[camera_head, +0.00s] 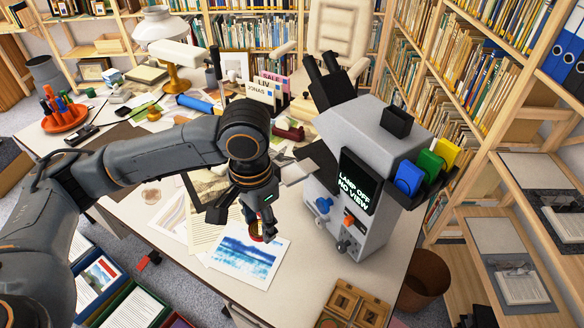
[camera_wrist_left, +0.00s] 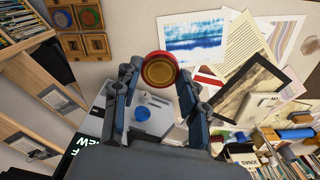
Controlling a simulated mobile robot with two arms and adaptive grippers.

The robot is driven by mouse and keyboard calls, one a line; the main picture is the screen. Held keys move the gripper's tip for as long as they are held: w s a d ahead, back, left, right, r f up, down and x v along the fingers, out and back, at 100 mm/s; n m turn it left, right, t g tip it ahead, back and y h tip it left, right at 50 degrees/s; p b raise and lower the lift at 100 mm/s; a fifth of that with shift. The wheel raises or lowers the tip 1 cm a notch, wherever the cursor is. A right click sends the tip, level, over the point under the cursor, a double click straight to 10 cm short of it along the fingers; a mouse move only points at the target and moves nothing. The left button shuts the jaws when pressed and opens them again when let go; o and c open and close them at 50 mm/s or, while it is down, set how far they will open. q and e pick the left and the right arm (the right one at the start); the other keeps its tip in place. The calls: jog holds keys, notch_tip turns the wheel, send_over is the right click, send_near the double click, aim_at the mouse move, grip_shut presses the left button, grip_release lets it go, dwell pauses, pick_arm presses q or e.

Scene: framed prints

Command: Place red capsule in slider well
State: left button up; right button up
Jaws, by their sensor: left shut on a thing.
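My left gripper (camera_head: 262,215) is shut on the red capsule (camera_head: 255,232), a round red piece with a gold centre, which also shows between the fingertips in the left wrist view (camera_wrist_left: 159,70). Gripper and capsule are above the blue print (camera_head: 247,258), left of the grey viewer (camera_head: 372,125). The viewer's screen (camera_head: 358,187) reads "LAMP OFF NO VIEW". A pale flat plate (camera_head: 298,171) juts from its left side; I cannot tell whether this is the slider, and no well is clearly visible. My right gripper is not in view.
A wooden tray (camera_wrist_left: 82,44) with square compartments holds round coloured pieces near the table's front edge. Blue, green and yellow blocks (camera_head: 430,163) sit on the viewer's right side. Papers and prints cover the table left of it. A lamp (camera_head: 160,30) stands farther back.

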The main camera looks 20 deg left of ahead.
pick_arm(q)
jog(key=shift+w+d+r+m, duration=0.1)
jog(key=shift+w+r+m, duration=0.25)
jog(key=shift+m, duration=0.35)
jog(key=w+d+r+m+p, duration=0.2)
jog(key=w+d+r+m, duration=0.25)
jog(key=m, duration=0.85)
jog(key=w+d+r+m+p, duration=0.25)
jog(key=r+m, duration=0.25)
jog(key=m, duration=0.8)
jog(key=p, duration=0.3)
send_over(291, 174)
jog(key=f, duration=0.9)
jog(key=shift+s+d, duration=0.2)
jog(key=shift+s, duration=0.05)
jog(key=shift+w+f, duration=0.15)
jog(key=shift+f, duration=0.1)
jog(key=f, duration=0.1)
jog(key=f+p, duration=0.1)
jog(key=f, duration=0.1)
jog(key=shift+w+a+p, duration=0.15)
jog(key=shift+a+p, duration=0.1)
jog(key=shift+p, duration=0.15)
jog(key=shift+f, duration=0.25)
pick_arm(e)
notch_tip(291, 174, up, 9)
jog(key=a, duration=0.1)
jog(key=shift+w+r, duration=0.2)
